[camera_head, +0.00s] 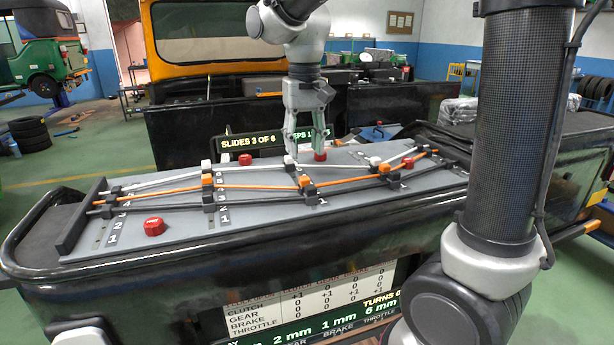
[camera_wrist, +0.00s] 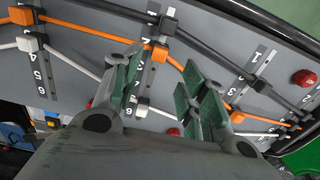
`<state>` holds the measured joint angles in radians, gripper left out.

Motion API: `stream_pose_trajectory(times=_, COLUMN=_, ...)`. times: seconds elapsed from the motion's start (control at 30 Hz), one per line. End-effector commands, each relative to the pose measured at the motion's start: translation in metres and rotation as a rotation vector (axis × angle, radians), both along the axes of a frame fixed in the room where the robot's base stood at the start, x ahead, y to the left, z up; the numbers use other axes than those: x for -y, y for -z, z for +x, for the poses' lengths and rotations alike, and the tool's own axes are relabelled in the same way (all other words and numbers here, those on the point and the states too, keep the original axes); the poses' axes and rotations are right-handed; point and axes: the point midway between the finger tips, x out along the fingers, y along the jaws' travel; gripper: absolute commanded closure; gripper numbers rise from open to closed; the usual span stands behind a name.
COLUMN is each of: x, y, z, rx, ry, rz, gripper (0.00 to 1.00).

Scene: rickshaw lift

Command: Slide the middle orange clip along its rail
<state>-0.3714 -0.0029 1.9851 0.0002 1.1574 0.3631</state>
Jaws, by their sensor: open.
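The middle orange clip (camera_head: 305,181) sits on the orange rail near the centre of the grey board (camera_head: 250,208). In the wrist view the orange clip (camera_wrist: 159,53) shows just beyond the gap between my fingers. My gripper (camera_head: 306,150) points down over the far side of the board, behind the orange clip in the head view. It is open, with its green-padded fingers (camera_wrist: 162,80) apart and nothing seen between the pads. A white clip (camera_head: 290,160) on the white rail is close by the left finger. The fingers partly hide the rails in the wrist view.
Other orange clips sit left (camera_head: 208,182) and right (camera_head: 384,170) on the orange rail. Black and white rails run beside it. Red knobs (camera_head: 154,226) dot the board, one (camera_head: 320,156) near my right finger. A raised dark bar (camera_head: 82,216) edges the left end.

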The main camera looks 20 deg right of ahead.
Motion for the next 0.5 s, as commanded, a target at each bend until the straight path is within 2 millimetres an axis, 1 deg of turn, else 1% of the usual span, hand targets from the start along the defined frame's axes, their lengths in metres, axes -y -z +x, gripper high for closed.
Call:
stream_pose_trajectory(times=0.17, x=0.001, y=0.025, z=-0.001, rx=-0.006, ry=0.010, rz=-0.002, gripper=0.57)
stream_pose_trajectory(times=0.3, x=0.001, y=0.049, z=-0.001, rx=-0.006, ry=0.009, rz=-0.002, gripper=0.57)
stream_pose_trajectory(times=0.4, x=0.001, y=0.063, z=-0.001, rx=-0.005, ry=0.009, rz=-0.002, gripper=0.57)
stream_pose_trajectory(times=0.5, x=0.001, y=0.073, z=-0.001, rx=-0.003, ry=0.009, rz=-0.001, gripper=0.57)
